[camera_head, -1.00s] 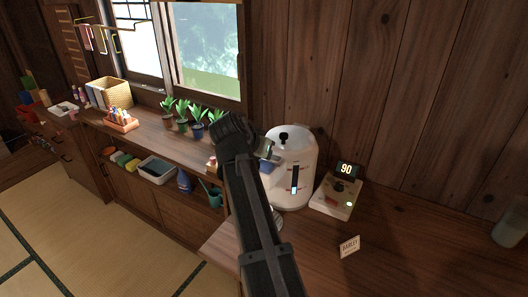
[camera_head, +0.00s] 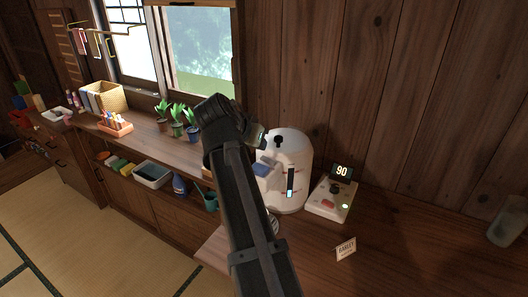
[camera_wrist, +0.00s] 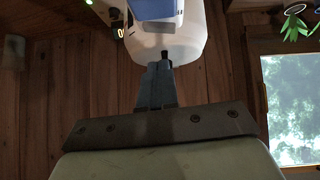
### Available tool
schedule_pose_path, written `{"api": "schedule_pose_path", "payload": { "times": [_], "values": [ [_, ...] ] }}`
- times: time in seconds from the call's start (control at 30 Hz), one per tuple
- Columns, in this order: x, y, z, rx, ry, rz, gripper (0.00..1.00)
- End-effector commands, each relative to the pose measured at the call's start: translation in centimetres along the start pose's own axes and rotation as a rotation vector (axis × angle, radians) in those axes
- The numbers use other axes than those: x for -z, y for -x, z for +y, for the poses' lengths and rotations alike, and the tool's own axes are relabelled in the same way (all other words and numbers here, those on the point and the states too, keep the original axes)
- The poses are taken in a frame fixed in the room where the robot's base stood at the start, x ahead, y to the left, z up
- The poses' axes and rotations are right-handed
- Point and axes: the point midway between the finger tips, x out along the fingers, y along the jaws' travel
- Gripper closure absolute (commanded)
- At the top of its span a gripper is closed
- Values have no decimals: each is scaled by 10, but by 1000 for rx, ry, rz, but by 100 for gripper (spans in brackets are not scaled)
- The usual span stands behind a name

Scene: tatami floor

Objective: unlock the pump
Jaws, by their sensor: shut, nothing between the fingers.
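The pump is a white electric pot (camera_head: 292,178) standing on the wooden counter. A black knob (camera_head: 278,141) rises from its top, and a blue panel (camera_head: 263,169) is on its spout side. My gripper (camera_head: 262,138) is beside the top of the pot, left of the knob, partly hidden by my arm. In the wrist view my gripper (camera_wrist: 156,68) is shut and empty. Its tips are close to a small dark part, probably the knob (camera_wrist: 165,55), in front of the white pot (camera_wrist: 186,42). I cannot tell whether they touch.
A control box (camera_head: 329,201) with a display (camera_head: 342,172) reading 90 stands right of the pot. A small card (camera_head: 346,248) stands in front, and a glass jar (camera_head: 508,230) is far right. Potted plants (camera_head: 178,118) line the shelf at left. The right counter is mostly clear.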

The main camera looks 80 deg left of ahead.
Motion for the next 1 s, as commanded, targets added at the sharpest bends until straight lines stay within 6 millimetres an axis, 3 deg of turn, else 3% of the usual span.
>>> {"api": "schedule_pose_path", "payload": {
  "times": [0.2, 0.4, 1.0],
  "values": [
    [0, 42, 0, 4, -1, 2, 100],
    [0, 64, -1, 4, 0, 2, 100],
    [1, 70, 2, 0, -4, 1, 100]
  ]
}}
